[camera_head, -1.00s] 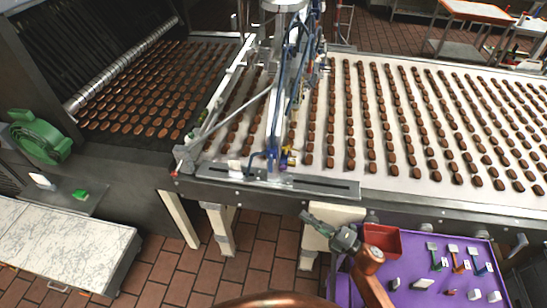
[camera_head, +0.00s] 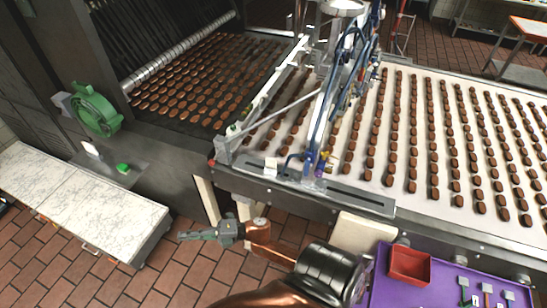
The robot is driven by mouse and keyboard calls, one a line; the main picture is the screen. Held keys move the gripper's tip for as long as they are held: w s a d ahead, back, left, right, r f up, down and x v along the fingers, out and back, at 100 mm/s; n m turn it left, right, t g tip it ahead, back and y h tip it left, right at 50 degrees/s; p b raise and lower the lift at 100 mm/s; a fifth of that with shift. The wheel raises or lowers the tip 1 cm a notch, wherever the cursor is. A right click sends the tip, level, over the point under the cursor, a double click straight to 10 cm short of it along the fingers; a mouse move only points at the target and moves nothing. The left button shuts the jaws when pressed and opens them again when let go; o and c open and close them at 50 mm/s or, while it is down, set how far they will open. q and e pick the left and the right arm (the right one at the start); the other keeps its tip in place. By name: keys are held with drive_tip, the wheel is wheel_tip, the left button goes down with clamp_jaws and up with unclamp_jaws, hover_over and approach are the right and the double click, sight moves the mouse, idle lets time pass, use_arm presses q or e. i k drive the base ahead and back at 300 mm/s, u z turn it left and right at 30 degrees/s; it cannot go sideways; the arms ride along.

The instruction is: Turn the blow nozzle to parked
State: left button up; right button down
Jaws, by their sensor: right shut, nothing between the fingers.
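I cannot tell for sure which part is the blow nozzle. A green, round, blower-like housing (camera_head: 96,109) stands at the left beside the dark oven-like machine. A head with blue arms and hoses (camera_head: 338,90) stands over the conveyor, with small blue and purple parts (camera_head: 318,165) low on it near the front rail. My right gripper (camera_head: 184,237) is shut and empty. It points left over the brick floor, below the conveyor's front edge, apart from both the green housing and the blue parts. My left gripper is not in view.
The white conveyor (camera_head: 345,145) carries rows of brown biscuits. A marble-topped counter (camera_head: 85,205) stands at the left, with a small green button (camera_head: 123,168) on a panel behind it. A purple table (camera_head: 385,285) with a red tray (camera_head: 410,265) is at lower right. Brick floor (camera_head: 190,275) lies open between.

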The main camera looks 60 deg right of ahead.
sight(324, 154)
drive_tip(key=u, duration=0.1)
drive_tip(key=i, duration=1.7)
drive_tip(key=z, duration=3.5)
drive_tip(key=i, duration=1)
